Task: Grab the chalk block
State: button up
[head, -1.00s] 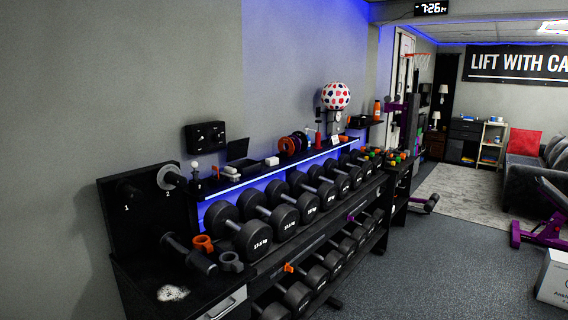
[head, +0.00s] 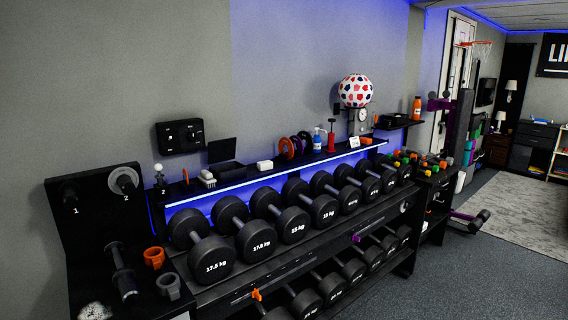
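A small white block (head: 264,165), which looks like the chalk block, lies on the narrow shelf (head: 236,187) above the dumbbells, near the wall. It sits between a dark open laptop-like case on its left and orange and purple discs on its right. A brush-like item with a white top (head: 207,179) lies further left on the same shelf. A white speckled patch or lump (head: 95,311) shows at the bottom left and is partly cut off. My gripper is not in view.
A dumbbell rack (head: 300,262) fills the middle below the shelf. An orange cup-like holder (head: 154,257) and a grey one (head: 168,285) stand at its left. A blue bottle (head: 317,141) and red pump (head: 331,137) stand right of the discs. Open floor (head: 470,280) lies at the right.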

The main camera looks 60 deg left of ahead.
aim_at(267, 164)
jog(key=u, duration=0.35)
jog(key=i, duration=1.35)
jog(key=u, duration=1.65)
jog(key=i, duration=0.75)
jog(key=u, duration=0.85)
